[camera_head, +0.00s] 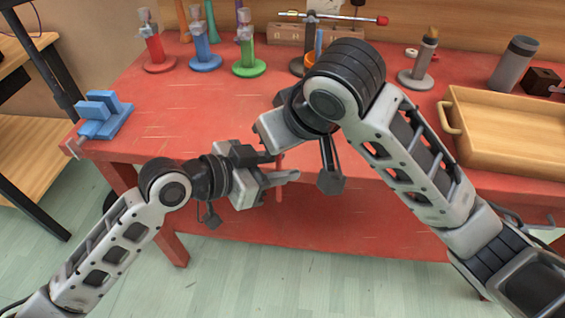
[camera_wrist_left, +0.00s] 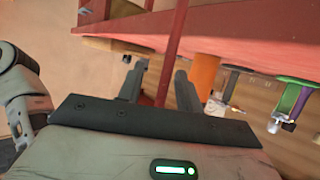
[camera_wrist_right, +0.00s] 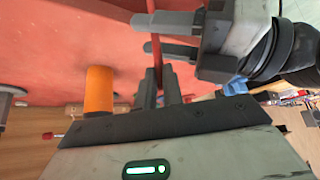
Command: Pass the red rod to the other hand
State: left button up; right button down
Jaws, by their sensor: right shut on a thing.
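The red rod (camera_head: 279,192) hangs roughly upright between my two hands, in front of the red table. My right gripper (camera_wrist_right: 160,90) is shut on the red rod (camera_wrist_right: 156,50); in the head view its fingers are mostly hidden. My left gripper (camera_head: 281,167) reaches in from the left, just below the right hand. In the left wrist view, the left gripper's fingers (camera_wrist_left: 158,85) stand apart with the rod (camera_wrist_left: 173,45) between them and a gap showing. The right wrist view also shows the left gripper's fingers (camera_wrist_right: 158,36) either side of the rod.
The red table (camera_head: 150,105) holds red (camera_head: 153,50), blue (camera_head: 203,45) and green (camera_head: 246,50) stands at the back. A blue vise (camera_head: 103,118) is at the left edge. A wooden tray (camera_head: 510,135) stands right. An orange cylinder (camera_wrist_right: 98,88) is near the right hand.

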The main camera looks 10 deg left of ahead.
pick_arm(q)
jog(key=shift+w+d+f, duration=0.2)
jog(key=shift+w+d, duration=0.15)
jog(key=shift+d, duration=0.1)
grip_shut()
jog(key=shift+s, duration=0.1)
pick_arm(e)
jog(key=c, duration=1.5)
grip_release()
jog(key=shift+o, duration=0.2)
jog(key=shift+r, duration=0.1)
